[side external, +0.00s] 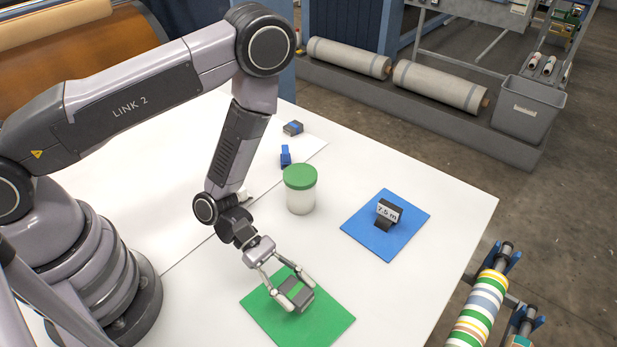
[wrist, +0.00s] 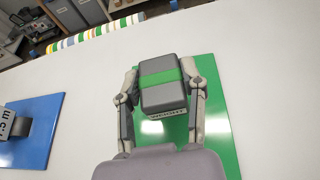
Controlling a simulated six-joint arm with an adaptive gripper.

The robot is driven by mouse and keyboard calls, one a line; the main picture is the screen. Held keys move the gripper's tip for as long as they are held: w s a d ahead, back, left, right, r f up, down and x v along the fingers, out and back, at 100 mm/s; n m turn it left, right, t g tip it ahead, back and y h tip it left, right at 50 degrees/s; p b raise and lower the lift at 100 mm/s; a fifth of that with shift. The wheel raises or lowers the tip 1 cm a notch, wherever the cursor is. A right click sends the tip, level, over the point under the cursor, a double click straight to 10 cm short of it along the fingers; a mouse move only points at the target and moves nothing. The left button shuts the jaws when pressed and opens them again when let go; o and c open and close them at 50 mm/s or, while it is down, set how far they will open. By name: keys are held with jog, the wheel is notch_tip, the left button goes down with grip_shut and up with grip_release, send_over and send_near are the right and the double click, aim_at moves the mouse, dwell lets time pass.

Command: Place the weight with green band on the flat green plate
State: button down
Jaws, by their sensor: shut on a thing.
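The weight with green band is a grey block with a green stripe across it. It shows in the side external view (side external: 294,290) and in the wrist view (wrist: 160,97). The flat green plate (side external: 325,328) lies on the white table, and it also shows in the wrist view (wrist: 215,120). My gripper (side external: 291,281) is shut on the weight, one finger on each side, and it also shows in the wrist view (wrist: 163,90). The weight is over the plate's area. I cannot tell whether its underside touches the plate.
A blue plate (side external: 362,237) with a dark "7.5 m" block (side external: 388,213) lies to the right. A white jar with green lid (side external: 300,190) stands behind my gripper. Two small blue-marked items (side external: 286,156) (side external: 293,128) lie farther back. The table (side external: 440,200) is clear at right.

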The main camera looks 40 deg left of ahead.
aim_at(295, 302)
jog(key=shift+f, duration=2.25)
jog(key=shift+f, duration=0.15)
jog(key=c, duration=0.6)
grip_release()
